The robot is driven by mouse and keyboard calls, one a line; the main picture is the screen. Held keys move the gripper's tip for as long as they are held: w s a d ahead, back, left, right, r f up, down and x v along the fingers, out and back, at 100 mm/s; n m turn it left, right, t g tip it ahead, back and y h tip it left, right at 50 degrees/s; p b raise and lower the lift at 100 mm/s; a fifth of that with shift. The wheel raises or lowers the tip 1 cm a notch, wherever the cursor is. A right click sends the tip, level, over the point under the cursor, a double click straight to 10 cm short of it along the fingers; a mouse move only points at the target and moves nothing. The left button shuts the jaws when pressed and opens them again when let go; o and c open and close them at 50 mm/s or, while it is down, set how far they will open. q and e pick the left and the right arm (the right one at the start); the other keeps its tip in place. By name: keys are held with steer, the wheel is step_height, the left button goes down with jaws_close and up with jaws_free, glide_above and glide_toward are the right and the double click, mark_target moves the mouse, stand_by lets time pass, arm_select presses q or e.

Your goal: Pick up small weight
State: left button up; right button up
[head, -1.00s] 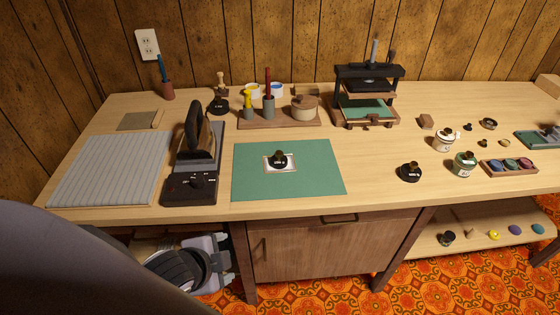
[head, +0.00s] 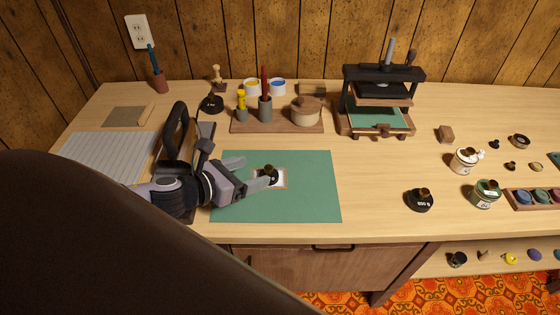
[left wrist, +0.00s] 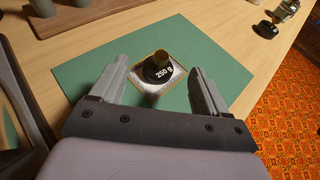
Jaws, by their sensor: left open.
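The small weight (head: 271,174) is black with a brass-coloured knob and stands upright on a pale, gold-edged square (head: 282,184) on the green mat (head: 308,200). In the left wrist view the weight (left wrist: 158,68) reads "250 g". My left gripper (head: 266,177) is open and reaches in low from the left, its fingertips close to the weight. In the left wrist view the weight shows between the two fingers (left wrist: 160,66), with a gap on either side. Part of the weight is hidden behind a finger in the head view. My right gripper is not in view.
A larger black weight (head: 419,201) stands right of the mat, and another (head: 211,104) stands at the back left. A wooden rack (head: 277,123) and a press (head: 378,105) stand behind. The mat's right part is clear.

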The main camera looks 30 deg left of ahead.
mark_target(265, 171)
arm_select(q)
steer(key=shift+w+d+f, duration=0.15)
steer(key=shift+w, duration=0.4)
steer(key=shift+s+f+x, duration=0.1)
steer(key=shift+f+x, duration=0.05)
steer(key=shift+x, duration=0.85)
steer(key=shift+s+f+x, duration=0.1)
steer(key=shift+f+x, duration=0.05)
steer(key=shift+x, duration=0.8)
steer(key=shift+f+x, duration=0.15)
steer(key=shift+x, duration=0.85)
steer(key=shift+s, duration=0.1)
steer(key=c, duration=1.2)
